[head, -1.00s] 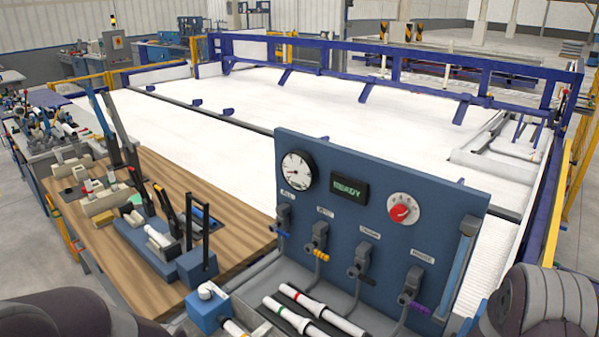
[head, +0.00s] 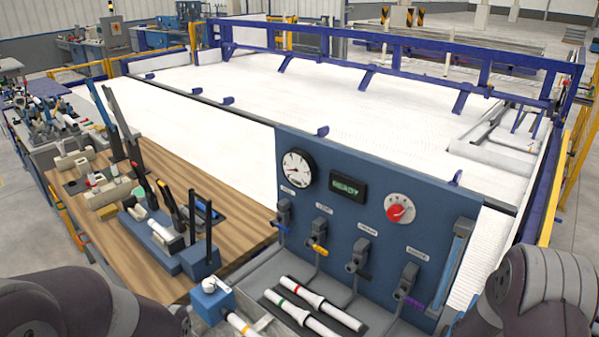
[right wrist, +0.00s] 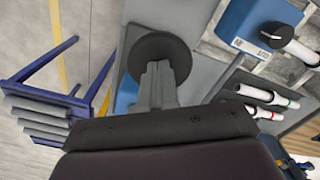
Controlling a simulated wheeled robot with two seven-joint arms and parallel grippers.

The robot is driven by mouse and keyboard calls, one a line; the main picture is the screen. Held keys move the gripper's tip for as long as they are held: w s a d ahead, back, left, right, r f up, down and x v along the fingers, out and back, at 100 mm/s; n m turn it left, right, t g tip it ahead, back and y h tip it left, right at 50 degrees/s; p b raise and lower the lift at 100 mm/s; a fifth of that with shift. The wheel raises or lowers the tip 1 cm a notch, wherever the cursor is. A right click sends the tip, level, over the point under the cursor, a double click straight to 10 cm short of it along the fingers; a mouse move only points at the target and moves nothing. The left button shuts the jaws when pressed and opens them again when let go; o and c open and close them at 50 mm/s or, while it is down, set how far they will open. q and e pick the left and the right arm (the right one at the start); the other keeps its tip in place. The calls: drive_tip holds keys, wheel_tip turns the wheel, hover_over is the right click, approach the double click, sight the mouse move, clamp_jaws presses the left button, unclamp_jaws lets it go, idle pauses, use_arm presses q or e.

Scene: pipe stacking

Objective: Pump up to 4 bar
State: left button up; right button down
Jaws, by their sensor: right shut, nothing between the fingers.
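The blue test panel (head: 335,225) stands at lower centre in the head view. It carries a round white gauge (head: 298,168) with its needle towards the lower left, a display (head: 348,188) reading READY and a red dial (head: 400,209). Several valves sit below, with blue, orange, dark and purple handles. A blue box (head: 211,299) with a white top part stands left of the panel. In the right wrist view my right gripper (right wrist: 160,75) is shut and empty, in front of a dark round disc (right wrist: 160,50); contact cannot be told. My left gripper is out of view.
Two white pipes (head: 318,300) with coloured bands lie before the panel. A wooden bench (head: 115,240) with blocks and upright tools is at left. A large white bed with a blue rail (head: 400,70) lies behind. In the right wrist view a blue box (right wrist: 262,20) is at upper right.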

drive_tip(key=f+b, duration=0.2)
drive_tip(key=f, duration=0.1)
drive_tip(key=f+b, duration=0.3)
drive_tip(key=f, duration=0.1)
drive_tip(key=shift+w+d+f, duration=0.15)
drive_tip(key=shift+w+f, duration=0.05)
drive_tip(key=r+p, duration=0.5)
drive_tip(key=r, duration=0.1)
drive_tip(key=r+p, duration=0.3)
drive_tip(key=shift+s+a+r+p, duration=0.25)
drive_tip(key=shift+s+r+p, duration=0.05)
drive_tip(key=shift+f, duration=0.2)
drive_tip(key=shift+f+b, duration=0.1)
drive_tip(key=shift+b, duration=0.2)
